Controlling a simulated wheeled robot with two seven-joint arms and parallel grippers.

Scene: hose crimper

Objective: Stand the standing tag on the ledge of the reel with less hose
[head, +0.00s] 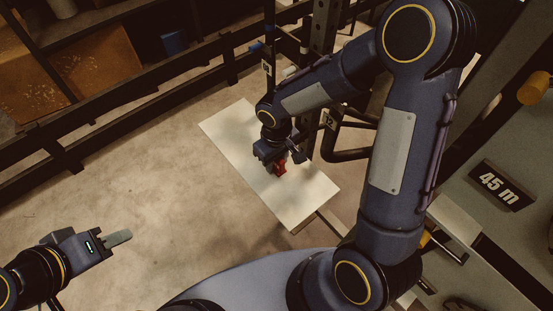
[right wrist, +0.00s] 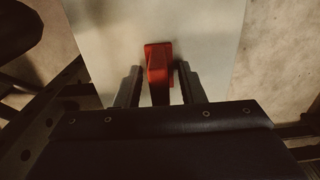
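The red standing tag (head: 281,168) is upright on a pale board (head: 230,130). My right gripper (head: 283,158) is down at the tag. In the right wrist view the tag (right wrist: 158,70) stands between the two fingers, with a narrow gap on each side, so the gripper is open around it. My left gripper (head: 118,238) is far off at the lower left and holds nothing visible; its fingers overlap, so I cannot tell its opening. A dark plate reading "45 m" (head: 495,184) is at the right. No reel or hose is clearly visible.
Dark posts and rails (head: 325,30) stand behind the board. A shelf with brown boxes (head: 100,65) is at the upper left. My right arm hides part of the middle right. An orange-yellow knob (head: 535,88) is at the right edge. The floor (head: 170,180) left of the board is clear.

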